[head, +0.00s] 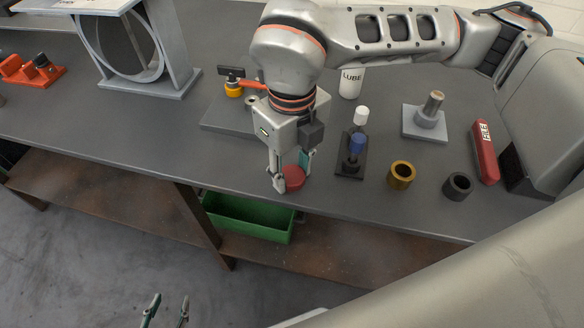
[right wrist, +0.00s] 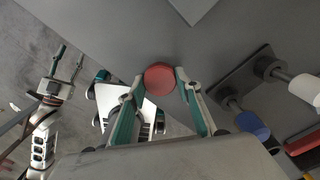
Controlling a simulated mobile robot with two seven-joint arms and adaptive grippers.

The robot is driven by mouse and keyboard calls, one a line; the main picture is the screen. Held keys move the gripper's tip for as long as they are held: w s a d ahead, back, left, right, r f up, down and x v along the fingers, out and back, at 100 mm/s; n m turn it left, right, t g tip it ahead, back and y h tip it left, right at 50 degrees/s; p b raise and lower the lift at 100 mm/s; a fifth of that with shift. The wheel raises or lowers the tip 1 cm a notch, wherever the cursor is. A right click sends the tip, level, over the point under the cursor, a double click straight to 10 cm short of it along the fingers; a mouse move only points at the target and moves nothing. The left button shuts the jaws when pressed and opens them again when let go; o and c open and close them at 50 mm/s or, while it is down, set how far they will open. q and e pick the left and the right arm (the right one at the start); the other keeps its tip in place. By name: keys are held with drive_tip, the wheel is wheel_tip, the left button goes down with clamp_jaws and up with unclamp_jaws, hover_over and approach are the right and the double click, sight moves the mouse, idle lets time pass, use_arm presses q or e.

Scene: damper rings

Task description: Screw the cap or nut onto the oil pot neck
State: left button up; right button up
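A round red cap (head: 294,178) is at the front of the table, near its edge. My right gripper (head: 290,178) points down over it, with one finger on each side. In the right wrist view the red cap (right wrist: 160,78) sits between the fingertips, which appear to touch its sides. I cannot tell whether it rests on the table or is just above it. My left gripper (head: 166,310) is open and empty, low in front of the table; it also shows in the right wrist view (right wrist: 67,65). I cannot clearly make out the oil pot neck; my right arm hides part of a grey plate (head: 222,119).
Right of the cap stand a black holder (head: 350,166) with blue and white-topped items, a brass ring (head: 401,176), a dark ring (head: 457,186), a grey post base (head: 425,122) and a red case (head: 485,152). A green bin (head: 247,218) is on the lower shelf.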

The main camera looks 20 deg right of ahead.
drive_tip(key=shift+r+p, duration=1.8)
drive_tip(key=shift+r, duration=1.25)
use_arm(q)
wheel_tip(320, 180, up, 6)
drive_tip(key=w, duration=0.2)
drive_tip(key=shift+w+t, duration=0.25)
drive_tip(key=shift+t, duration=0.15)
use_arm(e)
drive_tip(key=shift+f, duration=0.1)
